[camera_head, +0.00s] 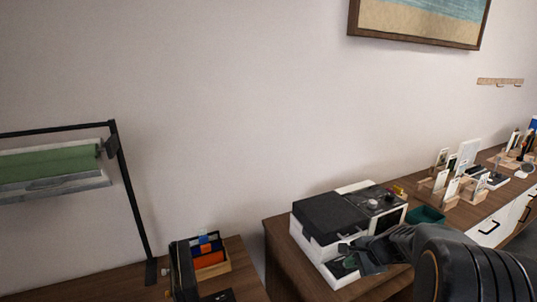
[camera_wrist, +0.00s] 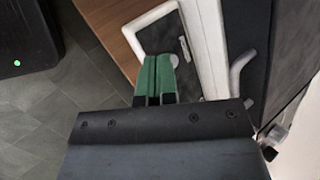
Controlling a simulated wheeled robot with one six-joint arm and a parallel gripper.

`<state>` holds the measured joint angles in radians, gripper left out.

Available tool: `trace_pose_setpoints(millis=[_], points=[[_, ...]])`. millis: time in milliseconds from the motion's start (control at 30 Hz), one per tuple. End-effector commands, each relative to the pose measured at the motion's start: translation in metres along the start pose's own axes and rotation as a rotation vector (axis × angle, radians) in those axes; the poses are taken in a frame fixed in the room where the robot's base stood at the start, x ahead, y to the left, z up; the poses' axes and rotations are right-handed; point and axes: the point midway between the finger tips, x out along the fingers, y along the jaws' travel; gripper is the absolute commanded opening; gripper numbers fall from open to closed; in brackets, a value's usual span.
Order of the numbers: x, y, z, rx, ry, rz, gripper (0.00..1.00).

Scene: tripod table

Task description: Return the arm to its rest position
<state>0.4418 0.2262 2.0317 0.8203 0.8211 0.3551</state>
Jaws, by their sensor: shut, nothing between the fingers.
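My gripper (camera_wrist: 153,76) shows in the wrist view with its two green fingertips pressed together and nothing between them. Beneath the fingertips is the white-rimmed dark tray of a white and black machine. In the head view my gripper (camera_head: 345,256) is low at the front of that machine (camera_head: 335,217), seen small and partly dark against it. My dark arm reaches in from the lower right corner. I cannot tell whether the fingertips touch the tray.
The machine stands on a wooden cabinet (camera_head: 280,236). Wooden card holders (camera_head: 440,193) and a dark green tray (camera_head: 425,217) are to its right. Grey floor (camera_wrist: 60,115) shows beside the cabinet.

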Motion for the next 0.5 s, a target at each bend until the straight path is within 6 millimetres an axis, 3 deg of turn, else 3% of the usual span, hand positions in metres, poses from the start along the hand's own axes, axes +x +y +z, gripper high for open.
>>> trace_pose_setpoints(millis=[200, 400, 500], points=[[-0.052, 0.060, 0.080, -0.675, 0.019, 0.306, 0.00], [-0.100, 0.093, 0.129, -1.150, 0.068, 0.481, 0.00], [-0.116, 0.099, 0.145, -1.276, 0.106, 0.502, 0.00]])
